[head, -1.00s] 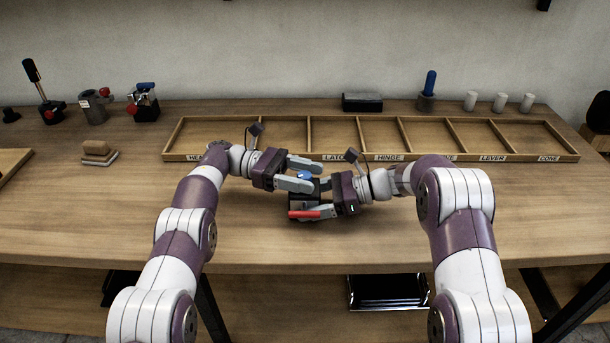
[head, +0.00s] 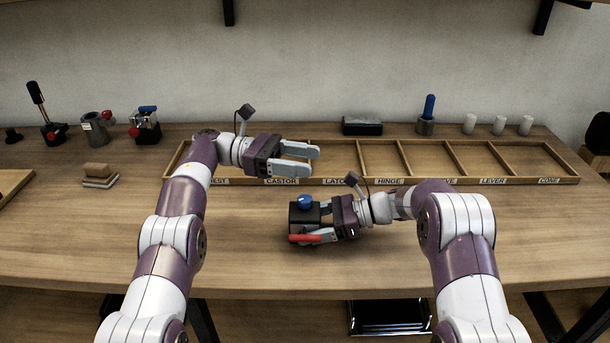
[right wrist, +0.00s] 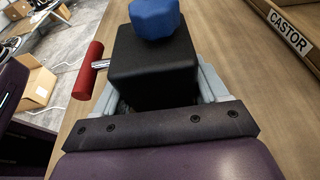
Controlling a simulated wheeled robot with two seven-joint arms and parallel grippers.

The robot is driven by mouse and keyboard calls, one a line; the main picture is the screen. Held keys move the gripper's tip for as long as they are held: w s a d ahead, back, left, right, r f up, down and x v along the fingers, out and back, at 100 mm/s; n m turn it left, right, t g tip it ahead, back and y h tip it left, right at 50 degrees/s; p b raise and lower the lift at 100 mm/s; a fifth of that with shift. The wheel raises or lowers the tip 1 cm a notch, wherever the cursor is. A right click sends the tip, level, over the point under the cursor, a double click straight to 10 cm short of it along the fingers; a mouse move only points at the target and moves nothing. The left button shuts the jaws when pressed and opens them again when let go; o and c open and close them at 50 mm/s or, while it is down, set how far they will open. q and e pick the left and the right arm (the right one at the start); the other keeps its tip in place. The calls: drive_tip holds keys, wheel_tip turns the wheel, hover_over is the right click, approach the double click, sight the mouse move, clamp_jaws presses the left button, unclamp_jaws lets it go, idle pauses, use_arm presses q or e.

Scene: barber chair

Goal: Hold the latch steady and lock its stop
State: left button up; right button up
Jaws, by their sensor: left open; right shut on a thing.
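The latch is a black block (head: 304,217) with a blue knob (head: 305,202) on top and a red-handled lever (head: 305,238) at its near side. It sits at the middle of the workbench. My right gripper (head: 318,224) is shut on the black block from the right. In the right wrist view the block (right wrist: 153,66) lies between the grey fingers, with the blue knob (right wrist: 155,17) above it and the red handle (right wrist: 88,71) sticking out to the left. My left gripper (head: 314,159) is open and empty, behind and above the latch, over the tray.
A wooden tray (head: 440,181) with labelled compartments runs along the back. Behind it stand a dark box (head: 362,126), a blue-handled piece (head: 428,112) and white cylinders (head: 499,125). Several fixtures (head: 146,126) and wooden blocks (head: 99,175) are at left. The front bench is clear.

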use_arm(q)
drive_tip(key=a+f+n+t+h, duration=0.1)
drive_tip(key=a+f+n+t, duration=0.2)
drive_tip(key=a+n+t, duration=0.3)
drive_tip(key=n+t+y, duration=0.2)
drive_tip(key=t, duration=0.4)
approach(304, 198)
drive_tip(key=x, duration=1)
drive_tip(key=shift+f, duration=0.2)
drive_tip(key=c, duration=0.9)
